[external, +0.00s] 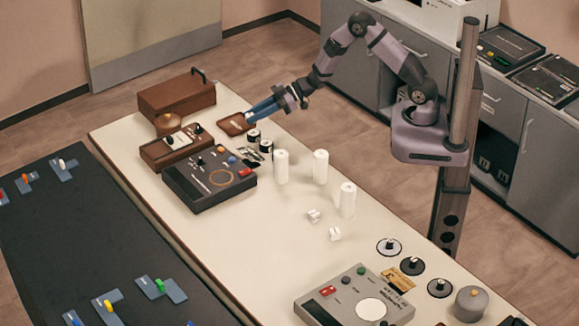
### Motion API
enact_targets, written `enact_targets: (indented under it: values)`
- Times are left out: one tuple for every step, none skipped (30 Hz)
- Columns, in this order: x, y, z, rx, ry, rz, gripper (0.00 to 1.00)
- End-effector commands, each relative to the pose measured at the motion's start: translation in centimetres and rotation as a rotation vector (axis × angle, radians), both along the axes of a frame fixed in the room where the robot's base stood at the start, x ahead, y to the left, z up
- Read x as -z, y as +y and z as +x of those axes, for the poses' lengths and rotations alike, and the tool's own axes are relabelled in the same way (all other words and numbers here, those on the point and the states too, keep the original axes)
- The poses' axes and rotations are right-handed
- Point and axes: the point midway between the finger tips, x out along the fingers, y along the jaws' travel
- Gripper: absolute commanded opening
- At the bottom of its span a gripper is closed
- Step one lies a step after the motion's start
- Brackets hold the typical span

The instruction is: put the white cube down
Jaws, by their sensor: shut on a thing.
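My gripper (250,113) reaches to the left over the far part of the white table, its blue fingers pointing down-left. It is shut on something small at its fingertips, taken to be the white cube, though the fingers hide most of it. The fingertips are over or beside a small brown tray (229,127). A small pale patch shows in the tray; I cannot tell whether it is part of the cube. Two small white blocks, one (313,215) and another (335,234), lie apart on the table, well away from my gripper.
Two dark-sided cylinders (254,136) stand close below the fingers. Three white rolls (320,167) stand mid-table. A dark control box (209,180), brown cases (176,95) and a grey console (354,300) occupy other parts. The table (260,240) is bare left of the white blocks.

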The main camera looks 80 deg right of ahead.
Motion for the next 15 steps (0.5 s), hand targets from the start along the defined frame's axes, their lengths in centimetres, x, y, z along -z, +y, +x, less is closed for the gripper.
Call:
enact_targets:
  values:
    - [1.6, -2.3, -1.5, 0.014, 0.007, 0.002, 0.01]
    - [2.2, -3.3, -2.3, 0.017, 0.005, 0.004, 0.01]
    - [3.0, -4.5, -3.5, 0.018, 0.005, 0.004, 0.01]
    - [3.6, -5.4, -4.4, 0.019, 0.006, 0.004, 0.01]
    - [4.2, -6.3, -5.4, 0.021, 0.004, 0.004, 0.01]
    - [4.9, -7.3, -6.7, 0.023, 0.003, 0.005, 0.01]
    - [5.4, -8.0, -7.7, 0.024, 0.005, 0.005, 0.01]
    - [5.8, -8.6, -8.6, 0.025, 0.003, 0.004, 0.01]
    - [6.3, -9.4, -9.9, 0.027, 0.004, 0.005, 0.01]
    - [6.6, -9.8, -10.7, 0.028, 0.002, 0.003, 0.01]
    - [7.0, -10.1, -11.6, 0.029, 0.002, 0.004, 0.01]
    - [7.4, -10.4, -12.8, 0.029, 0.002, 0.005, 0.01]
    - [7.8, -10.5, -13.8, 0.027, 0.002, 0.004, 0.01]
    - [8.2, -10.4, -14.8, 0.026, 0.003, 0.006, 0.01]
    - [8.6, -10.0, -16.1, 0.019, 0.003, 0.006, 0.01]
